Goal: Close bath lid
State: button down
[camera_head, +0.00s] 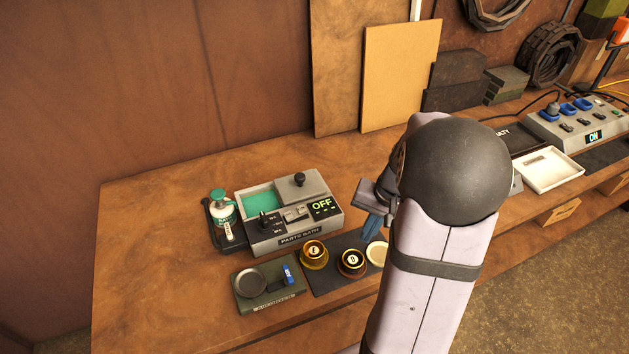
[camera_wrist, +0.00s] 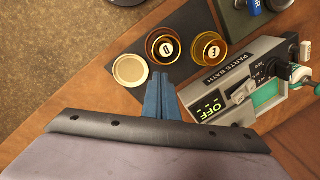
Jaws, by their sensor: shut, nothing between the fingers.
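The parts bath (camera_head: 285,238) is a grey box on the bench, with its front label and OFF display showing. Its lid (camera_head: 316,188), a grey plate with a black knob (camera_head: 299,179), sits at the right of the top. Teal liquid (camera_head: 262,199) shows uncovered to the left of the lid. In the wrist view the bath (camera_wrist: 228,72) is at the right, with only part of the teal area in frame. My gripper (camera_head: 370,228) has blue fingers, shut and empty, right of the bath. The fingers (camera_wrist: 160,80) point toward the cups in the wrist view.
Two brass cups (camera_head: 314,254) (camera_head: 351,263) and a pale disc (camera_head: 377,253) sit on a dark mat before the bath. A green-capped bottle (camera_head: 222,207) stands left of it. A green dish unit (camera_head: 268,287) is at front left. A white tray (camera_head: 548,170) lies far right.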

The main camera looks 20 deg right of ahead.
jog(key=w+d+r+n+t+y, duration=0.1)
jog(key=w+r+n+t, duration=0.3)
jog(key=w+r, duration=0.7)
jog(key=shift+w+t, duration=0.3)
jog(key=shift+w, duration=1.1)
jog(key=p, duration=0.3)
send_near(315, 189)
jog(key=shift+y, duration=0.3)
jog(key=w, duration=0.1)
jog(key=w+d+f, duration=0.1)
jog(key=w, duration=0.1)
jog(key=shift+w+d+f, duration=0.2)
jog(key=shift+w+d, duration=0.05)
jog(key=shift+d, duration=0.05)
jog(key=shift+w+a+f+p, duration=0.15)
jog(key=shift+w+a+p, duration=0.2)
jog(key=shift+a+p, duration=0.2)
jog(key=shift+w+a+f+p, duration=0.15)
jog(key=shift+w+a+p, duration=0.3)
jog(key=shift+a, duration=0.25)
jog(key=shift+w+a+f, duration=0.25)
jog(key=shift+a, duration=0.3)
